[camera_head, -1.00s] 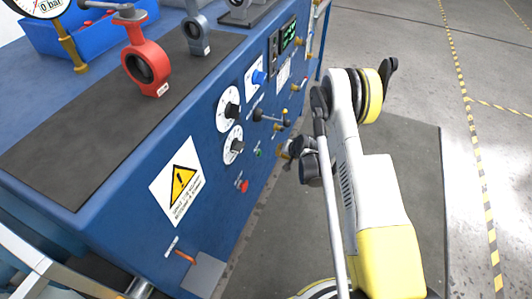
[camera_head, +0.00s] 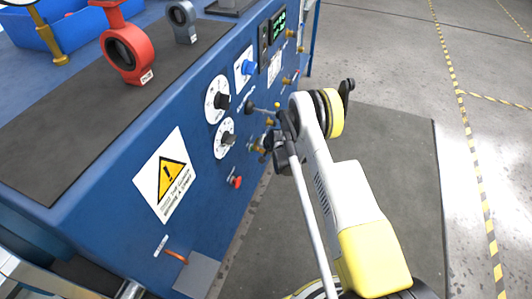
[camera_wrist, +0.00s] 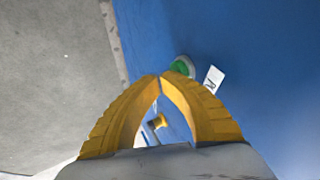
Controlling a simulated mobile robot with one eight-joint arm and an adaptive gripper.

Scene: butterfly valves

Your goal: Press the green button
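The green button (camera_wrist: 182,66) sits on the blue panel in the wrist view, just right of and beyond the fingertips. Its lower left part is close to the tips in the picture; I cannot tell whether they touch it. A white label (camera_wrist: 213,79) is beside it. My gripper (camera_wrist: 160,76) has yellow fingers whose tips meet, with nothing held between them. In the head view my arm reaches to the panel front, and I cannot make out the green button there.
A red button (camera_head: 236,182) sticks out lower on the blue panel (camera_head: 110,235). Dials (camera_head: 217,100) and a blue knob (camera_head: 249,67) are above. A yellow fitting (camera_wrist: 157,121) shows between the fingers. Grey floor lies right of the panel.

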